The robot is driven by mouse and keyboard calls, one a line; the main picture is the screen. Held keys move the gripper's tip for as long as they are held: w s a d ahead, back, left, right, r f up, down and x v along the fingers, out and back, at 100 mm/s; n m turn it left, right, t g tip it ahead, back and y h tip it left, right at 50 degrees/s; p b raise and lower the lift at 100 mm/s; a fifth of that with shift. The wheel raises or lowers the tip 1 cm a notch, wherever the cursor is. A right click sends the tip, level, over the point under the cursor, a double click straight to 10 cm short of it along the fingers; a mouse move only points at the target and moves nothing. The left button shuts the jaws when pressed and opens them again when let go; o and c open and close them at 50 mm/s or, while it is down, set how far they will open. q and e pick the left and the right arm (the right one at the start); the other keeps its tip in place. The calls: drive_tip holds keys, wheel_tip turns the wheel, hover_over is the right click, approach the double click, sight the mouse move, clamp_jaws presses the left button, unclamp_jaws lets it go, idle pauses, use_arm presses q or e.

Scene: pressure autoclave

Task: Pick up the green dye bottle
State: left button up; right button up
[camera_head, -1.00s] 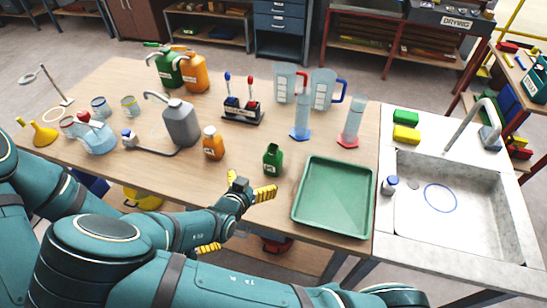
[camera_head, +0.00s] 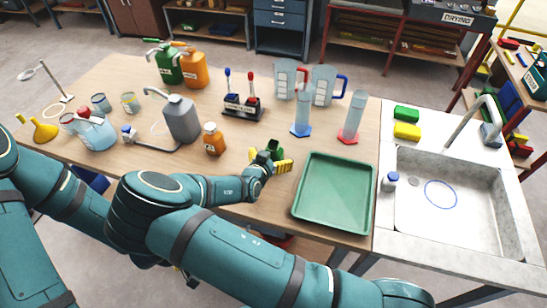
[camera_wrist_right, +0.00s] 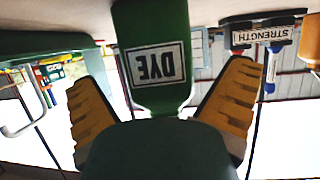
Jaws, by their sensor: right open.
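The green dye bottle (camera_head: 276,148) stands upright near the table's front edge, partly hidden by my right gripper (camera_head: 268,160). My right gripper is open, with its yellow fingers on either side of the bottle. In the right wrist view the bottle (camera_wrist_right: 155,60), labelled DYE and appearing upside down, lies between the two spread fingers (camera_wrist_right: 165,110). Gaps show between the fingers and the bottle. My left gripper cannot be made out; my right arm covers the area in front of the table.
An orange bottle (camera_head: 214,138) stands left of my right gripper, with a grey canister (camera_head: 181,120) beyond it. A green tray (camera_head: 334,196) lies close on the right, beside the sink (camera_head: 445,195). Blue and red measuring cylinders (camera_head: 301,118) stand behind.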

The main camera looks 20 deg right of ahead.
drive_tip(key=shift+w+d+f, duration=0.15)
drive_tip(key=shift+w+d, duration=0.05)
drive_tip(key=shift+w, duration=0.05)
drive_tip(key=c, duration=1.4)
drive_tip(key=shift+o, duration=0.2)
drive_tip(key=shift+r, duration=0.2)
